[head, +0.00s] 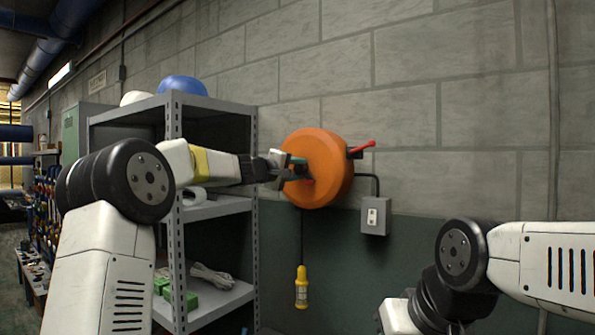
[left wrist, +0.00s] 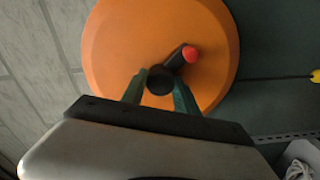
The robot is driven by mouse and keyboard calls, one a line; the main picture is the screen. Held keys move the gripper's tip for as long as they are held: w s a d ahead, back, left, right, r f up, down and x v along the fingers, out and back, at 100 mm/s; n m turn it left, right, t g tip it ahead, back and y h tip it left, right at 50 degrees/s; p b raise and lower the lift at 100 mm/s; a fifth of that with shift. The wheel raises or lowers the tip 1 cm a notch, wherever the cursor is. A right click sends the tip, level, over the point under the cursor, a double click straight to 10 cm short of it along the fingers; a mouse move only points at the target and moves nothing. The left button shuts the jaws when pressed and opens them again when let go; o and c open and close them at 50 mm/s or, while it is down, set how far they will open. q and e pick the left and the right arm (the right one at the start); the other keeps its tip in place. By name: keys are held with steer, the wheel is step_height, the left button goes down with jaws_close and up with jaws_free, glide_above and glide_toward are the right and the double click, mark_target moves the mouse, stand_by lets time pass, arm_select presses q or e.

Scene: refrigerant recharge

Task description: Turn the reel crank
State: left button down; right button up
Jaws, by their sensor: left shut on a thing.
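The orange reel (head: 328,165) is mounted on the block wall and fills the upper middle of the left wrist view (left wrist: 115,40). Its crank has a black round hub at the centre and a short black arm with a red knob (left wrist: 190,53), which points up and right in the left wrist view. My left gripper (head: 296,170) is at the reel's face. Its two green fingers (left wrist: 160,92) are shut on the crank's black hub (left wrist: 160,80), one on each side. The red knob is clear of the fingers. The gripper partly hides the crank in the head view. My right gripper is out of view.
A grey metal shelf (head: 174,220) stands left of the reel, beneath my left forearm. A red lever (head: 363,148) sticks out on the reel's right. A yellow work lamp (head: 301,288) hangs below. A grey outlet box (head: 374,216) is on the wall.

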arm_select(q)
steer(key=shift+f+m, duration=0.1)
steer(key=shift+m, duration=1.1)
steer(key=c, duration=0.9)
jaws_free()
steer(key=v, duration=0.8)
steer(key=shift+w, duration=0.1)
